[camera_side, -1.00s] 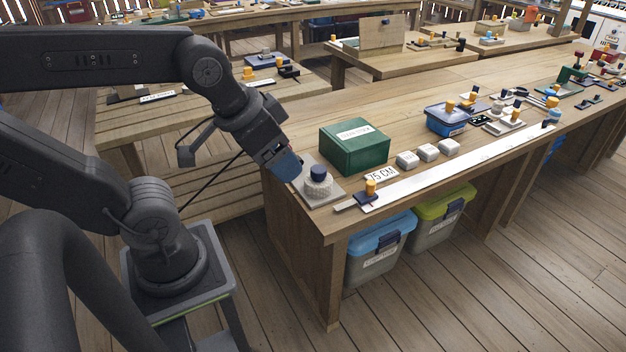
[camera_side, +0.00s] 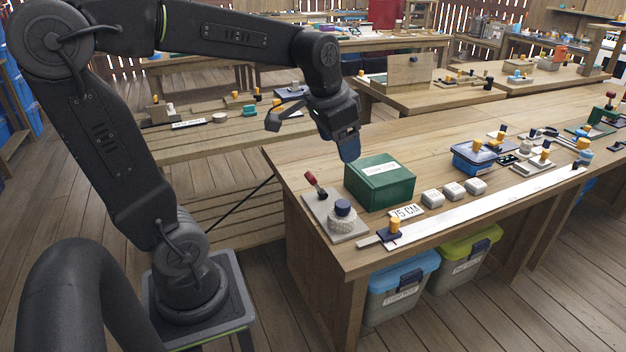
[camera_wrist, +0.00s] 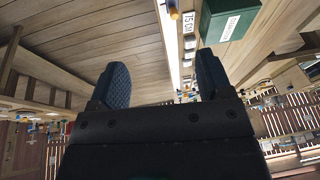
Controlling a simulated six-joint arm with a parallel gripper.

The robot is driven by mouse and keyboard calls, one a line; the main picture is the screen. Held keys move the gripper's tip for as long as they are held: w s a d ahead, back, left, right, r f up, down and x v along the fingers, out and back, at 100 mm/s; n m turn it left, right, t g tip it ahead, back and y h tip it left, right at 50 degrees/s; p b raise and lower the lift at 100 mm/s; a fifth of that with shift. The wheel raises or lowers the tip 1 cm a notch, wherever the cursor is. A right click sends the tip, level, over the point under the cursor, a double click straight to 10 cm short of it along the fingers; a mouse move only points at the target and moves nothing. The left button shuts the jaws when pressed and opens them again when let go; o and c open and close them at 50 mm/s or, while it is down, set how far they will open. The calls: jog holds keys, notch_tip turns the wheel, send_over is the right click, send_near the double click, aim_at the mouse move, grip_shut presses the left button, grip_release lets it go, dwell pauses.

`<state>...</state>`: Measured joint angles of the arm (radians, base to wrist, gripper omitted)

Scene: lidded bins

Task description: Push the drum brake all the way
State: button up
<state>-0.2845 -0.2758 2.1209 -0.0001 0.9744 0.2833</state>
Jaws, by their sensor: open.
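The drum brake is a grey plate (camera_side: 318,216) at the left end of the workbench. It bears a pale rope-wound drum with a dark blue cap (camera_side: 342,210) and a lever with a red knob (camera_side: 311,179), which tilts toward the upper left. My gripper (camera_side: 349,155) is above the bench, behind and clear of the drum, beside the green box. In the wrist view my gripper (camera_wrist: 160,82) has its two dark blue fingers apart, with nothing between them. I cannot make out the drum brake in the wrist view.
The green box (camera_side: 380,186) stands just right of the drum brake. A long ruler (camera_side: 480,211) with an orange-knobbed slider (camera_side: 393,227) runs along the front edge. Several grey blocks (camera_side: 453,191) and a blue bin (camera_side: 480,160) stand further right. Lidded bins sit under the bench.

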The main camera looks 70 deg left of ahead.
jog(key=w+a+f+g, duration=0.1)
jog(key=w+a+f, duration=0.1)
jog(key=w+a, duration=0.45)
jog(key=g+h, duration=0.1)
jog(key=g, duration=0.1)
send_over(311, 175)
notch_tip(311, 175, down, 12)
jog(key=f, duration=1.3)
jog(key=shift+w+a+f, duration=0.1)
jog(key=shift+a+f, duration=0.05)
jog(key=shift+a, duration=0.25)
jog(key=shift+c, duration=0.3)
jog(key=c, duration=0.9)
jog(key=shift+o, duration=0.2)
jog(key=shift+g, duration=0.3)
